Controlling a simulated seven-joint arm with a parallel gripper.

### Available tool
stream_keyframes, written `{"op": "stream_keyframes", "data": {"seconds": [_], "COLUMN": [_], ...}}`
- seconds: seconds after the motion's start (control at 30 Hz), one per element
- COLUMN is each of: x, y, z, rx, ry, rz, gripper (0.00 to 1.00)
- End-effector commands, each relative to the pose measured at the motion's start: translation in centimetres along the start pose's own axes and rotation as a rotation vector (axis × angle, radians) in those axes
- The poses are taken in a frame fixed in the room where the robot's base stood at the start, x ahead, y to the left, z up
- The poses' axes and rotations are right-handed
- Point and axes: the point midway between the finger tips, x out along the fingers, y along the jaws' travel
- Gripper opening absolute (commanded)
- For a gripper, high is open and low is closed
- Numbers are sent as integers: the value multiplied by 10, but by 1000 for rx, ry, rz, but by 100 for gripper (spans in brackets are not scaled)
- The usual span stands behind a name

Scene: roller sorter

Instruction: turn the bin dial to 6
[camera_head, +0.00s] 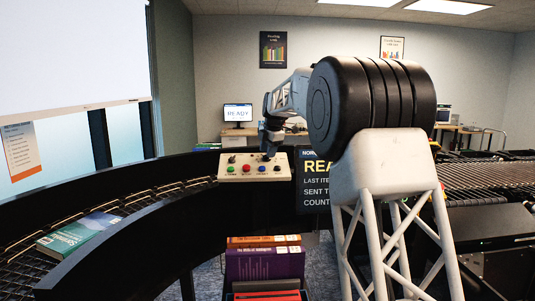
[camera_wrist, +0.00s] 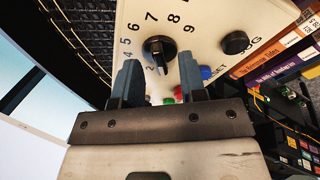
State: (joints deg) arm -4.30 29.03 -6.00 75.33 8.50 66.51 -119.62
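The bin dial (camera_wrist: 157,48) is a round black knob with a pointer, on a cream control panel (camera_wrist: 205,14). Numbers are printed around it; 4 to 9 are readable, and the lower ones are partly hidden by my gripper. Its pointer extends downward in the wrist view, and I cannot tell its exact number. My gripper (camera_wrist: 160,67) is open, one finger on each side of the dial's lower part; contact is unclear. In the head view my gripper (camera_head: 269,152) is over the panel (camera_head: 222,178), and I cannot make out the dial beneath it.
Green (camera_head: 231,168), red (camera_head: 246,168) and blue (camera_head: 262,168) buttons sit along the panel. A black JOG knob (camera_wrist: 235,42) is right of the dial. A dark screen (camera_head: 313,188) stands right of the panel. Books (camera_head: 264,262) are stacked below; a green book (camera_head: 80,234) lies on the left rollers.

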Motion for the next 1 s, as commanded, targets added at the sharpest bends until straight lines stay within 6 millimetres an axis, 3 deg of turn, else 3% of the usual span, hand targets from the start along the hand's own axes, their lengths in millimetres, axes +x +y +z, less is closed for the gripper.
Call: {"op": "stream_keyframes", "data": {"seconds": [0.5,0.77,1.0], "x": [12,12,13], "y": [0,0,0], "z": [0,0,0], "rx": [0,0,3], "ry": [0,0,0], "rz": [1,0,0], "gripper": [38,0,0]}}
